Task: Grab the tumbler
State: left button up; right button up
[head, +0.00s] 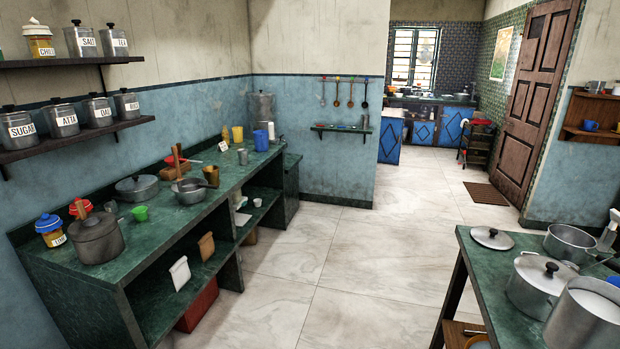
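Several cup-shaped things stand on the long green counter at the left, and I cannot tell for sure which one is the tumbler. A small grey metal tumbler (243,157) stands upright towards the counter's far end. Behind it are a yellow cup (237,134) and a blue cup (261,140). A small bright green cup (140,213) stands nearer, beside a lidded pot. Neither of my grippers can be made out in the head view.
The long counter (75,285) also holds pots (97,238), a saucepan (188,191) and jars. At the right, another green table (478,262) carries large pots (541,285) and a loose lid (492,237). The pale tiled floor (360,275) between them is clear.

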aim_at(242, 153)
jog(key=i, duration=7.25)
jog(key=u, duration=2.65)
